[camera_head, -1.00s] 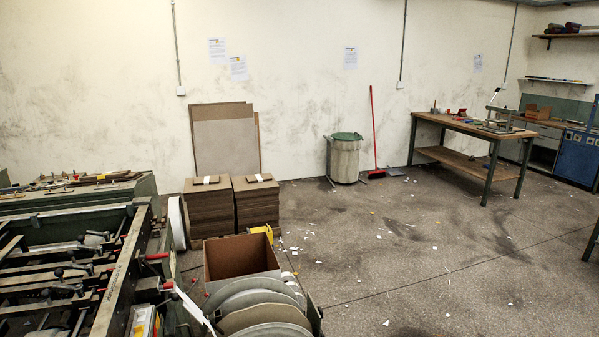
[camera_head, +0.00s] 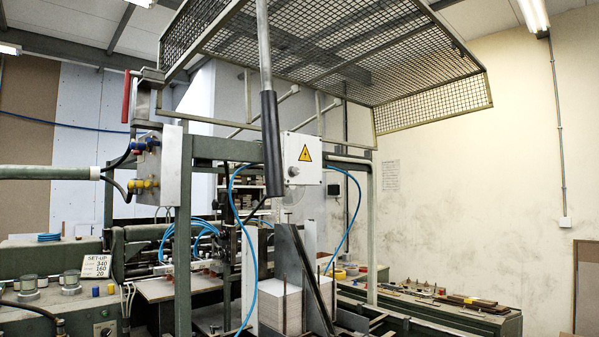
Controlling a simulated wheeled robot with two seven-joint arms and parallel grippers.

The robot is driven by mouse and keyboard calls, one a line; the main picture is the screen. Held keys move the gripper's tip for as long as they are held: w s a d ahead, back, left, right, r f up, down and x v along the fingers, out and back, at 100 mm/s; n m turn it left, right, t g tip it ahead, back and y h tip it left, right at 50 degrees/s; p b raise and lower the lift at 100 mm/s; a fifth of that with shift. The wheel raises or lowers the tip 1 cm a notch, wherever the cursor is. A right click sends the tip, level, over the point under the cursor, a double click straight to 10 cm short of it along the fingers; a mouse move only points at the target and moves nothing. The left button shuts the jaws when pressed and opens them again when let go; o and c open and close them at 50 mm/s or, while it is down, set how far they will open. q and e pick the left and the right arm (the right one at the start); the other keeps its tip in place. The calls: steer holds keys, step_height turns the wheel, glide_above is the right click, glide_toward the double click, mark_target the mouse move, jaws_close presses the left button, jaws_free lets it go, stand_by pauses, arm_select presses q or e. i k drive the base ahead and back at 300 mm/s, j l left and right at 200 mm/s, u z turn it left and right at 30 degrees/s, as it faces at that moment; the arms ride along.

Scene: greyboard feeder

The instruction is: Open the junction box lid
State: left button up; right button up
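A pale grey-white junction box (camera_head: 302,172) with a yellow lightning-warning triangle on its front is fixed to the green machine frame, near the middle of the head view. A small round dark latch or lock shows at the left of its front. Its front face looks closed. A grey vertical bar with a black sleeve (camera_head: 271,143) hangs just left of it and overlaps its left edge. Neither of my grippers is in view.
A mesh guard (camera_head: 325,45) is raised above the frame. A grey control box (camera_head: 158,165) with coloured knobs is at left. Blue hoses (camera_head: 250,250) loop below the junction box. A paper stack (camera_head: 283,305) stands beneath, and a machine bed (camera_head: 440,308) extends right.

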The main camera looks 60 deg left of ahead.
mark_target(304, 152)
steer(key=u, duration=2.05)
